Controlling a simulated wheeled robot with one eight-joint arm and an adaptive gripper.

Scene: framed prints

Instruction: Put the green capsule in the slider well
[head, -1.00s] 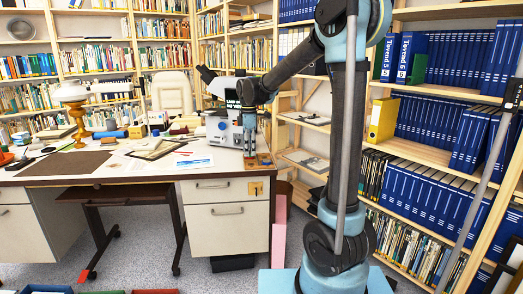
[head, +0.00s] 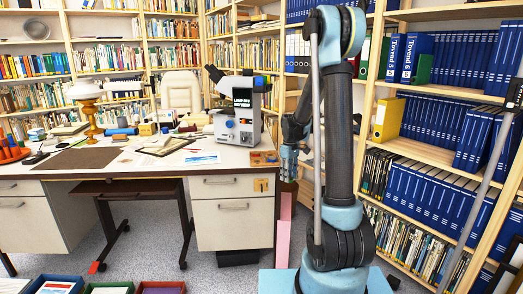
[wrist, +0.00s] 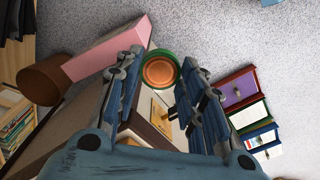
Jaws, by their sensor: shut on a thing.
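My gripper (wrist: 162,66) is shut on a round green thing with an orange-brown centre, seen end-on between the fingertips in the wrist view; I take it to be the green capsule (wrist: 160,54). In the head view my gripper (head: 288,165) hangs just off the desk's right front corner, pointing down; the capsule is hard to make out there. A small wooden block (head: 264,158) with dark and reddish marks lies on that desk corner. It may hold the slider well, but I cannot tell.
The desk (head: 110,172) carries a microscope (head: 238,115) left of my gripper. A pink box (head: 283,240) stands on the floor beside the drawers. Open blue (head: 55,285), green (head: 108,288) and red (head: 162,288) boxes lie on the floor at front left. Bookshelves (head: 430,150) bound the right.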

